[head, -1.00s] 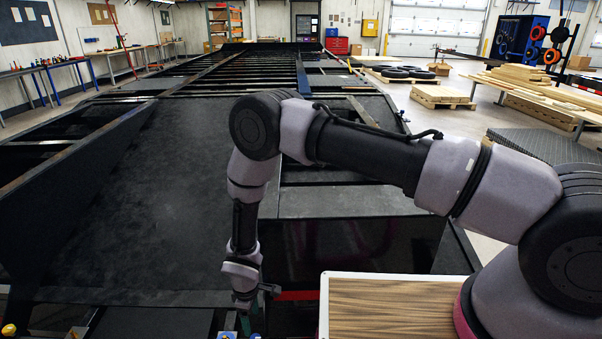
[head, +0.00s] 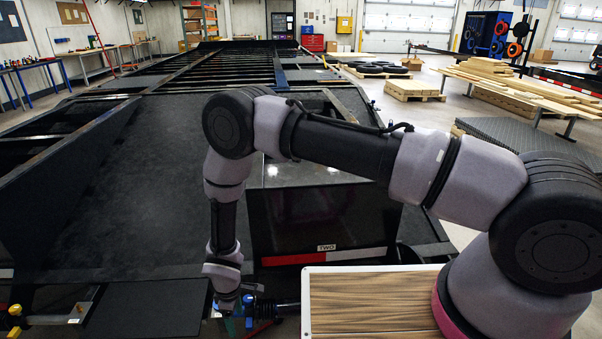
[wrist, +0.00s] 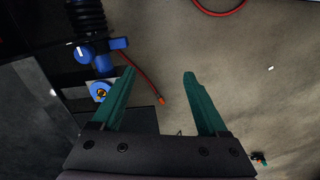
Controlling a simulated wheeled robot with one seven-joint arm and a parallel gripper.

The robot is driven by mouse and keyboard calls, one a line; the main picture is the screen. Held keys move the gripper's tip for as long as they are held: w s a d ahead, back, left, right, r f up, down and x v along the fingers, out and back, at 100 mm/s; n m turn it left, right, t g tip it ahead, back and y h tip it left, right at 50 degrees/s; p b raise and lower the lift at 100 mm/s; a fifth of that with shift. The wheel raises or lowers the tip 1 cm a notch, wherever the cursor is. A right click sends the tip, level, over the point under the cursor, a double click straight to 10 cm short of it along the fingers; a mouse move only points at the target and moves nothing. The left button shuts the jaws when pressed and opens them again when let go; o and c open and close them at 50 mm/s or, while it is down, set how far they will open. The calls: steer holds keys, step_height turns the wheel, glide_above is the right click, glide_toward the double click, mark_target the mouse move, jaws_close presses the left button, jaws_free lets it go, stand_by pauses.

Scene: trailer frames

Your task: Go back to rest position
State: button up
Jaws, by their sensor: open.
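My gripper (wrist: 158,78) is open in the wrist view, with two green fingers spread apart and nothing between them. Below the fingers is bare floor and a red hose (wrist: 146,80) with an orange tip. In the head view my gripper (head: 237,326) hangs low at the bottom, left of the wood-topped surface, with its fingertips near the lower picture edge. A blue connector on a black coiled hose (wrist: 95,48) is to the left of the fingers in the wrist view, apart from them. The blue connector also shows beside my gripper in the head view (head: 249,300).
The black trailer (head: 120,190) fills the left and middle, with a plate marked TWO (head: 326,248) and a red-white strip on its end. A blue socket (wrist: 101,91) is near the connector. Lumber stacks (head: 510,85) and tyres (head: 378,69) lie at right. Open floor shows under the gripper.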

steer(key=w+d+r+m+t, duration=0.1)
steer(key=w+r+m, duration=0.1)
steer(key=w+r, duration=0.8)
steer(key=w+d+r+m, duration=0.25)
steer(key=w+r, duration=0.35)
steer(key=r, duration=0.7)
steer(key=w+d+r+m+t+y, duration=0.1)
steer(key=w+d+r+m, duration=0.3)
steer(key=r, duration=0.6)
steer(key=w+d+r+m, duration=0.1)
steer(key=w+d+r, duration=0.1)
steer(key=d+r, duration=0.6)
steer(key=s+d+r+m+t, duration=0.1)
steer(key=s+d+r+m, duration=0.1)
steer(key=d+r, duration=0.7)
steer(key=s+d+r+m+t, duration=0.1)
steer(key=d+r+m, duration=0.2)
steer(key=d+r, duration=0.55)
steer(key=s+d+r+m+t, duration=0.1)
steer(key=s+d+r+m, duration=0.2)
steer(key=s, duration=0.6)
steer(key=s+d+r+m+t+y, duration=0.1)
steer(key=s+d+r+m+t, duration=0.1)
steer(key=s+d+r, duration=0.6)
steer(key=shift+s+m, duration=0.45)
steer(key=shift+m, duration=0.3)
